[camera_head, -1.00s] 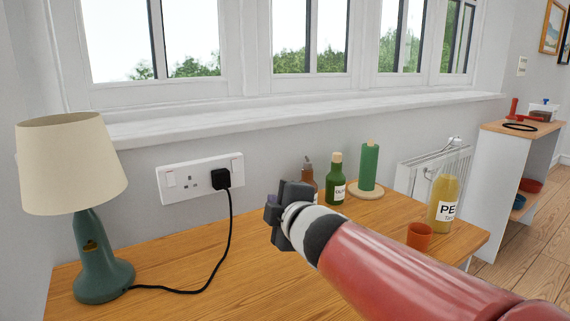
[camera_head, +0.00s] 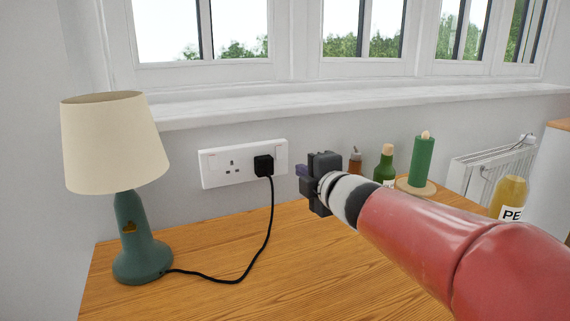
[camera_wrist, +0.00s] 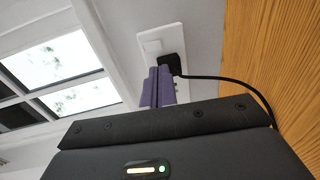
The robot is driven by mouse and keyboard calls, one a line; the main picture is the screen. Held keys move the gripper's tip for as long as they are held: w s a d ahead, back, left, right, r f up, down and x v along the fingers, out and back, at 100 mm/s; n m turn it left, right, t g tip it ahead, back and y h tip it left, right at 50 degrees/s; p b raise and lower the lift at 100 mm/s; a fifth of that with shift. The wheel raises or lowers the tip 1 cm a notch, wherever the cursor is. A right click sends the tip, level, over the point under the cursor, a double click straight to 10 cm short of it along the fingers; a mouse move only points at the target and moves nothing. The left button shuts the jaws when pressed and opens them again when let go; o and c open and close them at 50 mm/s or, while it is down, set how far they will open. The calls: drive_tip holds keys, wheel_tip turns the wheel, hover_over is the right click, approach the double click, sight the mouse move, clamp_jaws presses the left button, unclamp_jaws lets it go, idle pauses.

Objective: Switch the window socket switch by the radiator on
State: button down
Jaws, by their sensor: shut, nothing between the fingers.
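The white double socket (camera_head: 220,170) is on the wall below the window sill, left of the radiator (camera_head: 495,165). Its right outlet holds a black plug (camera_head: 263,164). A small switch (camera_head: 281,145) is near the plate's right end and another (camera_head: 208,157) near its left end; their positions are too small to tell. My gripper (camera_head: 301,171) is shut and empty, just right of the plate in the head view. In the wrist view its purple fingers (camera_wrist: 158,88) point at the plate (camera_wrist: 170,33) and plug (camera_wrist: 171,62). Contact cannot be told.
A green lamp (camera_head: 135,235) with a cream shade stands left on the wooden worktop (camera_head: 200,295). The black cord (camera_head: 268,230) runs from plug to lamp. Bottles (camera_head: 385,165), a green roll (camera_head: 421,160) and a yellow bottle (camera_head: 510,195) stand right, partly behind my arm.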

sight(280, 159)
drive_tip(key=x, duration=1)
drive_tip(key=shift+w, duration=0.1)
drive_tip(key=shift+f, duration=0.1)
